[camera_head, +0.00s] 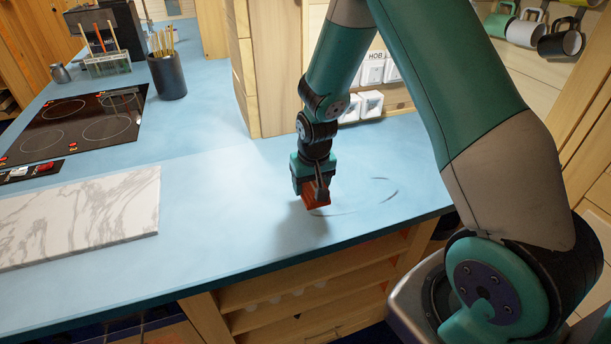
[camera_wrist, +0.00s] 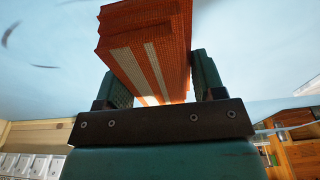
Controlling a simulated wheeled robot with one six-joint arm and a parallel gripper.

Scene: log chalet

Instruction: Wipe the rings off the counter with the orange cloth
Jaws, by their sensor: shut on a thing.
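My gripper (camera_head: 313,186) points down over the blue counter (camera_head: 230,215), near its front edge. It is shut on the orange cloth (camera_head: 316,199), which is folded into a thick pad. In the wrist view the cloth (camera_wrist: 148,45) shows two pale stripes and sits between both fingers of my gripper (camera_wrist: 160,82). The cloth is at or just above the counter; I cannot tell if it touches. Broken dark ring marks (camera_head: 384,185) lie on the counter just right of the cloth. A curved mark (camera_wrist: 9,34) also shows at upper left in the wrist view.
A white marble board (camera_head: 80,215) lies at the left, with a black hob (camera_head: 75,122) behind it. A dark utensil pot (camera_head: 167,76) stands beyond. A wooden cabinet end (camera_head: 275,85) and switches (camera_head: 371,104) stand behind my gripper. Mugs (camera_head: 525,30) hang at upper right.

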